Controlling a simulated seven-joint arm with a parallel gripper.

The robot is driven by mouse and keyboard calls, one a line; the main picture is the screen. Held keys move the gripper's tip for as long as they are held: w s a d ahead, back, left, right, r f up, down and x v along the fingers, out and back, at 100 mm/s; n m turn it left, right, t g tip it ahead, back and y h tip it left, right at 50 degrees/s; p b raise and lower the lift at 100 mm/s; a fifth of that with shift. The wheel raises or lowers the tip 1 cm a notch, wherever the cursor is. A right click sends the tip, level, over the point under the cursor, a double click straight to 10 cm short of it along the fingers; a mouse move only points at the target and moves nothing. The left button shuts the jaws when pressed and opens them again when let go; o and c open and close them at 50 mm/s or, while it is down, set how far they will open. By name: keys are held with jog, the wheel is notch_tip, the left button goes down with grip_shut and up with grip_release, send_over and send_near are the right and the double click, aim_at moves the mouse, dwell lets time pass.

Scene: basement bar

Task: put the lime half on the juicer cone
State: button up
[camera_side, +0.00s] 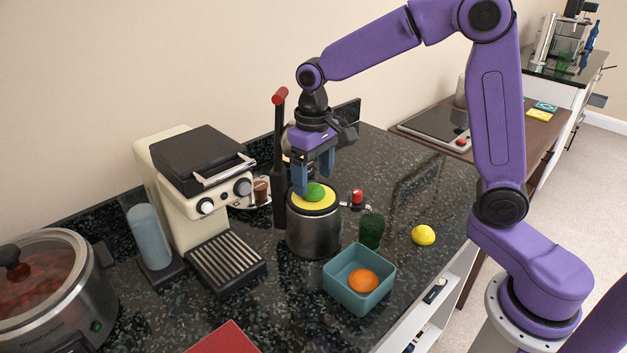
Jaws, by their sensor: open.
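The lime half (316,192) is a green dome on the yellow top (328,206) of a round metal unit (314,235), which looks like the juicer. The cone itself is hidden, so I cannot tell whether the lime half sits fully on it. My gripper (314,184) points down just above and behind the lime half. Its blue fingers are open and apart, one on the left and one towards the back right. From this angle I cannot tell whether either finger touches the lime half.
A black post with a red-tipped lever (280,97) stands behind the juicer. A teal bowl (332,281) with an orange piece, a dark green glass (371,231) and a lemon (423,235) are at right. A cream coffee machine (180,200) stands left. Counter right of the lemon is clear.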

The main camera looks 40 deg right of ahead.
notch_tip(320, 180, up, 2)
jog(key=shift+r, duration=0.1)
jog(key=shift+s, duration=0.15)
jog(key=s+d+f+n, duration=0.1)
jog(key=s+n, duration=0.4)
jog(key=s, duration=0.8)
jog(key=s+d+f+n, duration=0.2)
jog(key=s+n, duration=0.4)
jog(key=s, duration=0.8)
jog(key=shift+s+d, duration=0.2)
jog(key=shift+d, duration=0.15)
